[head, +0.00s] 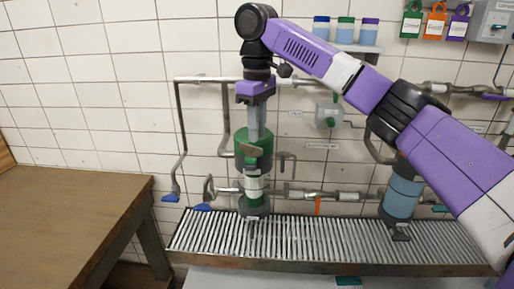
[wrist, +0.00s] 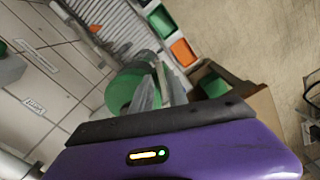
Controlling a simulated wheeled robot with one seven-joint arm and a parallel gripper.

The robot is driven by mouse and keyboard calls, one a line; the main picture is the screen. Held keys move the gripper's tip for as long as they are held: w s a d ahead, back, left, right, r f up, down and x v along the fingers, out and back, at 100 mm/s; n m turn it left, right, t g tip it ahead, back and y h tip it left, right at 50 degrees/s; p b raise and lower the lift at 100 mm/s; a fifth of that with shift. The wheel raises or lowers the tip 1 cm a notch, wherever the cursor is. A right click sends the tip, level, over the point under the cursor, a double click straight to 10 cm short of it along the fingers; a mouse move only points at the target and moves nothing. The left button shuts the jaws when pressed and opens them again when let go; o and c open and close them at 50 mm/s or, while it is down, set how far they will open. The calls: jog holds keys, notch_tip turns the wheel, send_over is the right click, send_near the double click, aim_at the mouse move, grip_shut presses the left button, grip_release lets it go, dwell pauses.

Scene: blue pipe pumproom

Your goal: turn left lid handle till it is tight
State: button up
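The left vessel (head: 254,163), with a green upper part, stands over the slatted grate in the head view. My gripper (head: 258,136) points straight down, its grey fingers at the top of this vessel. I cannot make out the lid handle clearly; the fingers cover the lid's middle. In the wrist view the green lid (wrist: 122,92) shows just beyond the gripper body, with the grey fingers (wrist: 158,86) against or close to it. Whether the fingers are closed on the handle cannot be told.
A blue vessel (head: 401,196) stands to the right, partly behind my arm. Pipes (head: 330,195) run along the tiled wall behind. The slatted grate (head: 320,236) lies below. A brown table (head: 70,215) is at left. A shelf (head: 350,46) holds several coloured containers.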

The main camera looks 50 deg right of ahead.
aim_at(257, 148)
jog(key=shift+f+p, duration=0.35)
jog(key=shift+f, duration=2.4)
grip_shut()
